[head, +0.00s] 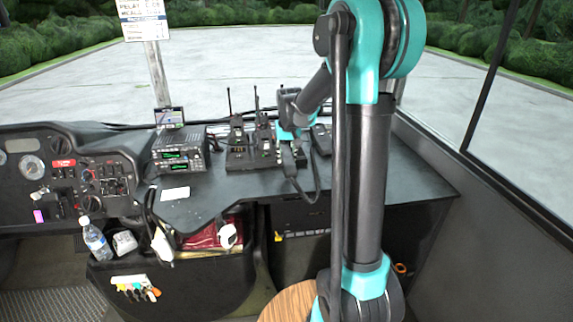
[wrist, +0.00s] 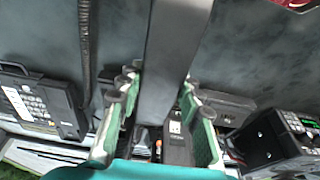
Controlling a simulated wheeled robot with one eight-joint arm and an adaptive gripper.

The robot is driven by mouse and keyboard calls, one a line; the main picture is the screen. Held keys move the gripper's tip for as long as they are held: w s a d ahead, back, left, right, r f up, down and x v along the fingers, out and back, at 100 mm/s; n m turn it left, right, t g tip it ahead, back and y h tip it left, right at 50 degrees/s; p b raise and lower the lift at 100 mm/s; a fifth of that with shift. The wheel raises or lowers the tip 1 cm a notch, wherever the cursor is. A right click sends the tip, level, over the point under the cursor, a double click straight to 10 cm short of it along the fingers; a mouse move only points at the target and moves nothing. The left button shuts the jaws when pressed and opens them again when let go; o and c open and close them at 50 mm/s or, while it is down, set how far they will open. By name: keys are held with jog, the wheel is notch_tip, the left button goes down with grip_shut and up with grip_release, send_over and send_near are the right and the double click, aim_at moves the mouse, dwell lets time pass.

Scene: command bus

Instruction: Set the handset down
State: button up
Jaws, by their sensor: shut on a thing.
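My gripper (head: 289,134) is over the right part of the dashboard, pointing down; in the head view my own arm hides part of this area. In the wrist view its two green fingers (wrist: 158,90) are closed on either side of a long dark grey handset (wrist: 174,50). The handset appears near the dark desk top; I cannot tell whether it touches it. A phone base (head: 322,139) with a keypad sits just right of the gripper in the head view. It also shows at the left of the wrist view (wrist: 38,102). A dark cord (wrist: 86,40) runs beside the handset.
Handheld radios with antennas (head: 238,147) stand in chargers left of the gripper. A radio unit with green displays (head: 178,150) is further left, with a white card (head: 175,193) in front. The dark desk top (head: 385,182) is clear at right. Side windows bound the right.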

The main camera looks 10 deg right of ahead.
aim_at(288, 158)
jog(key=shift+f, duration=1.75)
jog(key=shift+f, duration=0.25)
jog(key=o, duration=1.3)
jog(key=v, duration=1.1)
jog(key=shift+r, duration=0.55)
jog(key=shift+s+r, duration=0.1)
jog(key=shift+s, duration=0.2)
jog(key=shift+t, duration=0.6)
jog(key=s+d+f, duration=0.1)
jog(key=s+f, duration=0.4)
jog(key=s, duration=0.4)
jog(key=s+d+f, duration=0.1)
jog(key=s+f, duration=0.4)
jog(key=s, duration=0.4)
jog(key=s+d+f, duration=0.2)
jog(key=s+f, duration=0.4)
jog(key=s, duration=0.3)
jog(key=shift+s, duration=0.2)
